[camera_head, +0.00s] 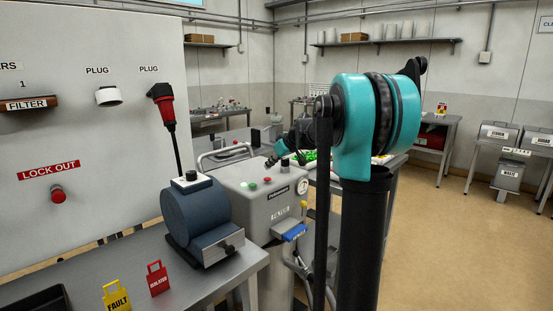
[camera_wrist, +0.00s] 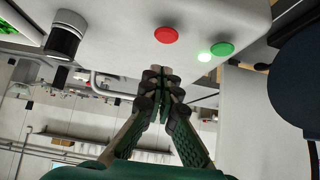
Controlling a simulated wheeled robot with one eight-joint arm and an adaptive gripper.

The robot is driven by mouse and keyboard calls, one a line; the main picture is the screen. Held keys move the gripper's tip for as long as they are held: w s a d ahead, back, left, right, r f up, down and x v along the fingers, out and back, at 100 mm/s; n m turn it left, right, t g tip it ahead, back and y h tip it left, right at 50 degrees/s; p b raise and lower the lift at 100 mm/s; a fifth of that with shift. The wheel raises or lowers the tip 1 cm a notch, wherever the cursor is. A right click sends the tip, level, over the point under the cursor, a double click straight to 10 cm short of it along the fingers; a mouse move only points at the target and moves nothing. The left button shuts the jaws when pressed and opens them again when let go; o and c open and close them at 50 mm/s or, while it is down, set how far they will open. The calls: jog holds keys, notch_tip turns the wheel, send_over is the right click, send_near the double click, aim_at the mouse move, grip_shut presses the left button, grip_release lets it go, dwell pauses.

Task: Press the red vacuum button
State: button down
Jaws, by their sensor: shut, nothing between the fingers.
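The red button (camera_head: 267,180) sits on the sloped top of the grey machine (camera_head: 245,202), beside a green button (camera_head: 253,186). In the wrist view, the red button (camera_wrist: 165,35) is round and fully visible. My gripper (camera_head: 270,163) is above the machine's top, behind the buttons. In the wrist view, my gripper (camera_wrist: 158,72) has its fingers together and empty. Its tips appear just below the red button, with a visible gap in the picture; contact cannot be seen.
A black knob (camera_head: 285,164) rises from the machine's top near my gripper and shows left in the wrist view (camera_wrist: 65,38). A dark blue motor-like unit (camera_head: 195,213) stands on the front bench. A separate red knob (camera_head: 58,195) is on the lock-out panel.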

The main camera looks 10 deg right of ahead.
aim_at(270, 184)
jog(key=shift+s+f, duration=0.1)
jog(key=shift+f, duration=1.75)
jog(key=shift+f, duration=0.1)
